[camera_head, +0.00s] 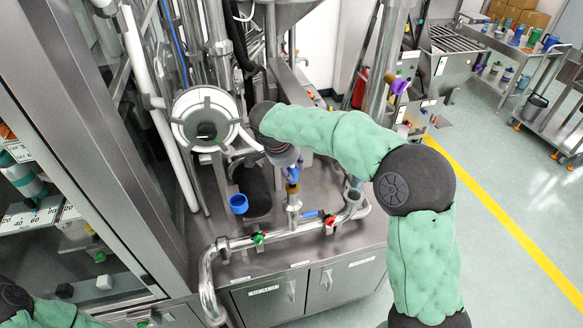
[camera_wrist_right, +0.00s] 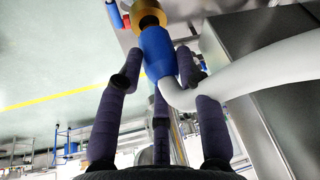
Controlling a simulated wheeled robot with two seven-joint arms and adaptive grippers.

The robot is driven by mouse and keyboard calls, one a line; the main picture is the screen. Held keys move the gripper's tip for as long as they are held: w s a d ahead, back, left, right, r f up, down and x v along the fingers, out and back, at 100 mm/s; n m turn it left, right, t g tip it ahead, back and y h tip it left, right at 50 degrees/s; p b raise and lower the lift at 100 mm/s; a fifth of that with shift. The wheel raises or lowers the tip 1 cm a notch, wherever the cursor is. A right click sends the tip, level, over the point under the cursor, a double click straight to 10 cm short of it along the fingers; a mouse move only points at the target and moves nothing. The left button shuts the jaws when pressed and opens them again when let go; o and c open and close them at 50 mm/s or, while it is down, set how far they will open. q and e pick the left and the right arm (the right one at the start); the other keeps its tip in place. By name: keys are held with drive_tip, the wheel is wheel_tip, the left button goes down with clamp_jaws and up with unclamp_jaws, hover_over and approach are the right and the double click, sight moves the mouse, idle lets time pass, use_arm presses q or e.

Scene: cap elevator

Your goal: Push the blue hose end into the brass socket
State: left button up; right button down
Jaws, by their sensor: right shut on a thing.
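The blue hose end (camera_wrist_right: 157,50) is in the fingers of my right gripper (camera_wrist_right: 160,62), which is shut on it. Its white hose (camera_wrist_right: 265,72) bends away to the right in the right wrist view. The tip of the blue end meets the brass socket (camera_wrist_right: 148,13) and lines up with it; how deep it sits I cannot tell. In the head view the blue end (camera_head: 292,174) is just above the brass socket (camera_head: 292,188), which stands upright on the steel pipe. My right forearm hides part of the gripper. My left gripper is out of view; only its arm shows at the lower left.
A steel pipe (camera_head: 275,237) with green and red valve handles runs across the front of the steel worktop (camera_head: 230,263). A blue cup-shaped piece (camera_head: 238,204) stands left of the socket. A round white-rimmed port (camera_head: 205,120) is behind. Open floor lies to the right.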

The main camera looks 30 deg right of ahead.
drive_tip(key=shift+f+b, duration=0.95)
drive_tip(key=shift+f, duration=0.05)
idle(0.4)
drive_tip(key=c, duration=0.8)
unclamp_jaws()
drive_tip(key=shift+o, duration=0.2)
drive_tip(key=shift+r, duration=0.1)
drive_tip(key=shift+p+v, duration=1.55)
drive_tip(key=shift+v, duration=1.9)
